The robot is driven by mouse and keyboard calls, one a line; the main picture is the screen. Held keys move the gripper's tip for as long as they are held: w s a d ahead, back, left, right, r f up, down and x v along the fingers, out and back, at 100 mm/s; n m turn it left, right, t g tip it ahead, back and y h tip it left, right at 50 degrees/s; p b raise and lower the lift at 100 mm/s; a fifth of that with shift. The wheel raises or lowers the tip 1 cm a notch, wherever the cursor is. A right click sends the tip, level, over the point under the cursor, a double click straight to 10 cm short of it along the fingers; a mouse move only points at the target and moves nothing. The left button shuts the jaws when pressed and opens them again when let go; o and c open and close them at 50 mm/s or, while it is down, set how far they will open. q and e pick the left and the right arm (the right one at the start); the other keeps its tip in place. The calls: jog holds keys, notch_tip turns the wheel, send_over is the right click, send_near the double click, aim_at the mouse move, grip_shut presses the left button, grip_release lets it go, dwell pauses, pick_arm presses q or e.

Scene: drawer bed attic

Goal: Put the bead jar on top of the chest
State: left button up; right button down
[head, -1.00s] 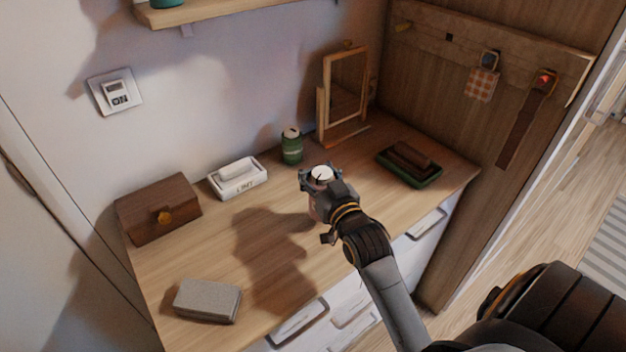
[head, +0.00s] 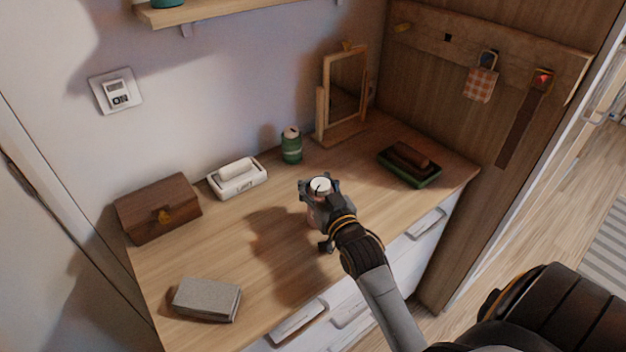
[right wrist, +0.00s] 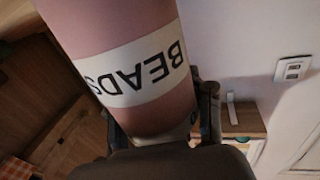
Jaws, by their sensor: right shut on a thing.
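The bead jar (head: 316,213) is pinkish with a white lid, and my right gripper (head: 319,192) is shut around it. In the right wrist view the jar (right wrist: 125,60) fills the middle, its white "BEADS" label upside down in the picture. The jar is upright over the front middle of the wooden top of the white-drawered chest (head: 215,245). My gripper hides much of the jar's lower part, so I cannot tell whether its base touches the top. My left gripper is out of view.
On the top are a brown wooden box (head: 158,210), a white lint tray (head: 237,180), a green can (head: 291,146), a framed mirror (head: 344,95), a green tray with a brown roll (head: 410,163) and a grey block (head: 206,299). The middle around the jar is clear.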

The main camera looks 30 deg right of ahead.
jog(key=c, duration=0.6)
grip_release()
notch_tip(320, 180, down, 2)
jog(key=shift+s+a+g, duration=0.1)
jog(key=shift+a+g, duration=0.05)
jog(key=shift+g, duration=0.15)
jog(key=shift+r, duration=0.35)
jog(key=s, duration=0.3)
jog(key=s+a, duration=0.1)
jog(key=s, duration=0.2)
jog(key=s+b, duration=0.1)
jog(key=s, duration=0.3)
jog(key=shift+s+a+r, duration=0.1)
jog(key=shift+a+r, duration=0.1)
jog(key=shift+r, duration=0.15)
jog(key=shift+s+a+r, duration=0.1)
jog(key=shift+s+r, duration=0.1)
jog(key=shift+s, duration=0.45)
